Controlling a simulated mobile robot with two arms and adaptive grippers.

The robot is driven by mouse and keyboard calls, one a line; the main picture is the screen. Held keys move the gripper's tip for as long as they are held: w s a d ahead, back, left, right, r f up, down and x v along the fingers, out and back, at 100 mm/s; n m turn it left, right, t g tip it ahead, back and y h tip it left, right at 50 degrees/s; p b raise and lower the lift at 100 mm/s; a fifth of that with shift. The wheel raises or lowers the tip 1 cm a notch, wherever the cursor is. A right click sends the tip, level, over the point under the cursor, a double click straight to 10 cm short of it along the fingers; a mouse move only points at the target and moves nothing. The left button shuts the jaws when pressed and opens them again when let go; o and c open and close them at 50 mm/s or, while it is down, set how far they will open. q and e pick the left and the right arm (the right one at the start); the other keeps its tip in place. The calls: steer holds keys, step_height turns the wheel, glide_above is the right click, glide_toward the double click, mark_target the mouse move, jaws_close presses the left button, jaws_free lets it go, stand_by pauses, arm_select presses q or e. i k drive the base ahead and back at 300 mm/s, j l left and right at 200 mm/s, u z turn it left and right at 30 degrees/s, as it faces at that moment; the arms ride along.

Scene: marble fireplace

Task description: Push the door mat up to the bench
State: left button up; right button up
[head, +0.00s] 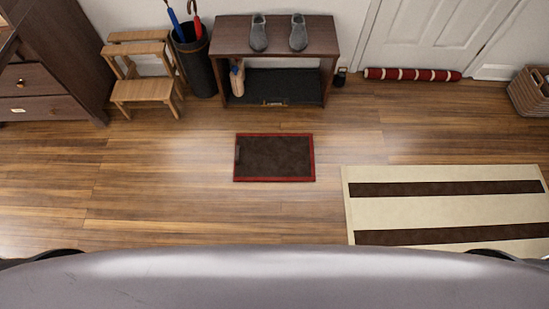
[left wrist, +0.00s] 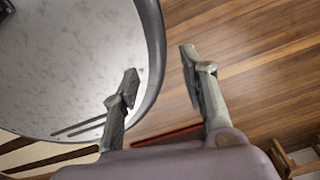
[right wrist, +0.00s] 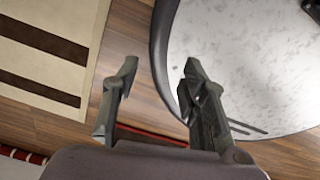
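The door mat (head: 274,158) is a small dark brown rectangle with a red border. It lies flat on the wood floor, apart from the bench. The bench (head: 274,38) is dark wood and stands against the wall behind the mat, with a strip of bare floor between them. My left gripper (left wrist: 158,75) shows in the left wrist view with its fingers spread and nothing between them; a red edge of the mat (left wrist: 168,134) shows below. My right gripper (right wrist: 158,80) is also spread and empty, with a red edge (right wrist: 150,136) partly hidden behind it. Neither gripper shows in the head view.
Grey shoes (head: 278,34) stand on the bench. A step stool (head: 145,85) and umbrella stand (head: 196,65) are left of it. A striped rug (head: 445,206) lies right of the mat. A red draught stopper (head: 412,74) lies along the door; a basket (head: 530,92) is far right.

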mark_target(259, 157)
steer(key=i+j+z, duration=0.4)
steer(key=j, duration=0.3)
steer(key=i+j+z, duration=0.2)
steer(key=j, duration=0.15)
steer(key=i+j+z, duration=0.2)
steer(key=j, duration=0.2)
steer(key=k, duration=0.05)
